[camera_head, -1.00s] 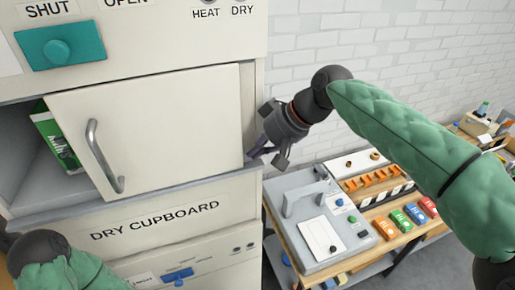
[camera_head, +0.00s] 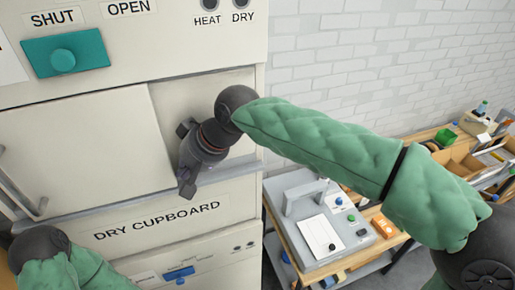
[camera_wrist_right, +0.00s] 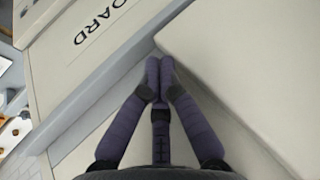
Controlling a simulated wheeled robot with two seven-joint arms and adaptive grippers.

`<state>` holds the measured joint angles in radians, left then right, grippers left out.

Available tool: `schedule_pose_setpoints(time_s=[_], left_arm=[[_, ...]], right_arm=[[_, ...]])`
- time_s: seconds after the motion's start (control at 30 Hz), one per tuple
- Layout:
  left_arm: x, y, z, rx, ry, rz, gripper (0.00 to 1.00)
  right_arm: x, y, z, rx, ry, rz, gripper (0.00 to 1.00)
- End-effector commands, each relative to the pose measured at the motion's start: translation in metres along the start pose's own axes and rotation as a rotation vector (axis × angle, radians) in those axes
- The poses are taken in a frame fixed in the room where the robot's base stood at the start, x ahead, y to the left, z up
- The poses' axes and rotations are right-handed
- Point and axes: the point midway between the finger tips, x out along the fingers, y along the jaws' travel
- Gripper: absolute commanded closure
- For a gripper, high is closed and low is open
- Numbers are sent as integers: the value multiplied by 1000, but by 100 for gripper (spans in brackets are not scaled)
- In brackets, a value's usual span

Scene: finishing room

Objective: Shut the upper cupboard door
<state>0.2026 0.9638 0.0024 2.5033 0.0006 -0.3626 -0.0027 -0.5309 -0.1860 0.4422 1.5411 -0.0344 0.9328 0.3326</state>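The upper cupboard door (camera_head: 75,145) is a flat cream sliding panel. Its handle (camera_head: 22,192) is at the left picture edge. No opening shows at its left within view; its left end is out of frame. Right of it a recessed cream panel (camera_head: 178,98) is uncovered. My right gripper (camera_head: 185,166) is at the door's right edge, above the grey ledge. In the wrist view its fingers (camera_wrist_right: 160,72) are together and empty, tips close to the door's edge (camera_wrist_right: 225,70); contact is unclear. My left arm shows at lower left, its gripper out of view.
The grey ledge (camera_head: 120,208) runs below the door, above the DRY CUPBOARD label (camera_head: 157,222). A teal SHUT panel with a knob (camera_head: 64,60) is above. A workbench with a grey device (camera_head: 318,225) stands to the right, beneath my right arm.

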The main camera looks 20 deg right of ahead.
Motion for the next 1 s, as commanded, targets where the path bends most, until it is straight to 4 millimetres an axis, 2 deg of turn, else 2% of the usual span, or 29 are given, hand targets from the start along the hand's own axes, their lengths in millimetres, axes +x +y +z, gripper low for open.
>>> schedule_pose_setpoints(time_s=[0.03,0.1,0.33,0.6,1.0], left_arm=[[-3,1,0,0,0,0,60],[-5,2,0,0,0,0,60],[-8,3,0,0,0,0,60],[-8,3,0,0,0,0,60],[-8,3,0,0,0,0,60]], right_arm=[[5,-12,0,-5,-3,-2,100],[11,-24,0,-4,-2,-1,100],[24,-46,0,-1,0,-1,100],[26,-50,0,0,2,-1,100],[25,-45,-2,2,2,-1,100]])
